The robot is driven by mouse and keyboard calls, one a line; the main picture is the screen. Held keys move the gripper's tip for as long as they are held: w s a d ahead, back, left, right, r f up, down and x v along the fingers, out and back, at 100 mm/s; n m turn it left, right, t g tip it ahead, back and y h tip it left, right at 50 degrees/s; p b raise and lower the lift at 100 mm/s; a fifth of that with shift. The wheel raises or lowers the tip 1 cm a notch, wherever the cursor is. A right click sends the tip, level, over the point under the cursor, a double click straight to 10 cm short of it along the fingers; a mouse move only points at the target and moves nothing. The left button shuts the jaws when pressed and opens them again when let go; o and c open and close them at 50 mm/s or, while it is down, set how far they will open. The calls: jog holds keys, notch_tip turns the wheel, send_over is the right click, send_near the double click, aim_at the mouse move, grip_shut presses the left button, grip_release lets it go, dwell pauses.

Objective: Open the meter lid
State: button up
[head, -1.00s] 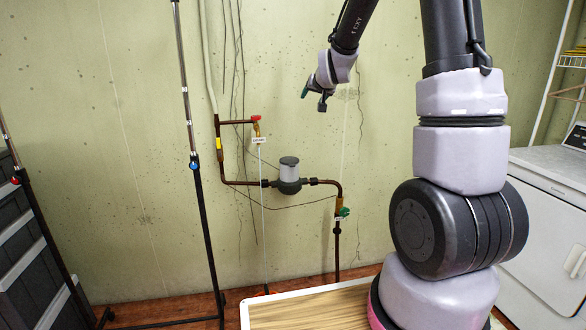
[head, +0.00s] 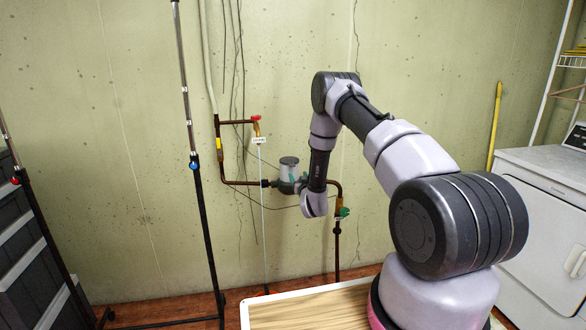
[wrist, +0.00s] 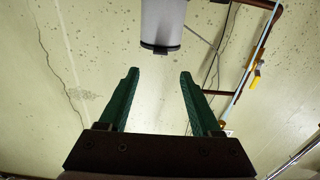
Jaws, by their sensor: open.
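The meter (head: 289,172) is a light grey cylinder on a dark round base, set in the pipe run against the wall. Its dark lid (head: 289,161) lies flat on top and looks closed. The wrist view sees the meter (wrist: 163,22) upside down at the top of the picture, with the dark lid (wrist: 160,48) at its lower end. My gripper (wrist: 159,74) has two green fingers, spread apart with nothing between them. The lid is just beyond the fingertips, in line with the gap. In the head view my wrist partly hides the gripper beside the meter's right side.
Brown pipes (head: 240,183) run to both sides of the meter. A red-handled valve (head: 256,119) is up left and a green-handled valve (head: 344,212) low right. A black stand (head: 205,215) is at left, a white dryer (head: 545,190) at right. The wall is close behind.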

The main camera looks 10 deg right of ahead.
aim_at(293, 166)
jog(key=w, duration=1)
jog(key=shift+w, duration=0.35)
grip_shut()
dwell(0.9)
